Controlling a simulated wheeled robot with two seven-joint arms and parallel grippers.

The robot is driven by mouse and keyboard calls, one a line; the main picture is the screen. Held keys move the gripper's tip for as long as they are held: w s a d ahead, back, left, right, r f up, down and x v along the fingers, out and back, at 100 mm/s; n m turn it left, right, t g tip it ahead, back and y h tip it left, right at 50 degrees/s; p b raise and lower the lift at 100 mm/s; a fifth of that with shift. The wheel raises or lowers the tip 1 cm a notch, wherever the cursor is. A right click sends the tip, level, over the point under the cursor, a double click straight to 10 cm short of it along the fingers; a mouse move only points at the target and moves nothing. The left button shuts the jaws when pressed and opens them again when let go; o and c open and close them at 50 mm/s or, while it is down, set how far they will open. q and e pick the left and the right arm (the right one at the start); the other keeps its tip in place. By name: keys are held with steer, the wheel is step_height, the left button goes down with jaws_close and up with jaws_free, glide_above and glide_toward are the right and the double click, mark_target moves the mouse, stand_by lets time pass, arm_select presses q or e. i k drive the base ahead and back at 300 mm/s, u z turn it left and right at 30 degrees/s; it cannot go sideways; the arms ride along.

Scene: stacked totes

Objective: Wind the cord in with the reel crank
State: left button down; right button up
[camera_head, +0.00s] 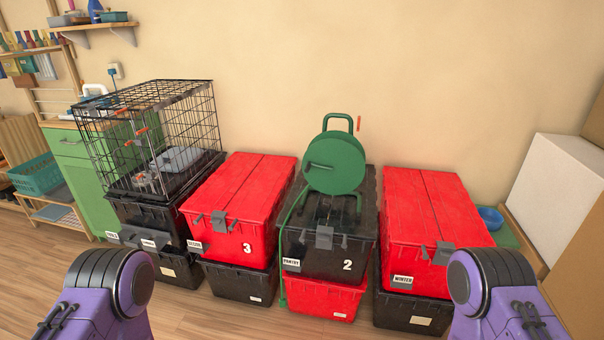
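A green cord reel (335,163) stands upright on the lid of the black tote (327,262) marked "2" and "PANTRY". It has a green tube frame with a handle loop on top. A small orange-red piece (359,124) shows at its upper right; I cannot tell whether it is the crank grip. The green cord (281,240) runs from the reel down the left front of the stack toward the floor. My two purple arms come in at the lower left and lower right, well in front of the totes. Neither gripper is in view.
A red tote (240,180) marked "3" stands left of the reel's stack, and a red tote (430,205) labelled "WINTER" stands right. A wire crate (160,130) sits on black totes at left. Bare wooden floor (215,320) lies in front.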

mark_target(333, 162)
steer(key=u, duration=0.55)
steer(key=i, duration=0.6)
steer(key=u, duration=0.4)
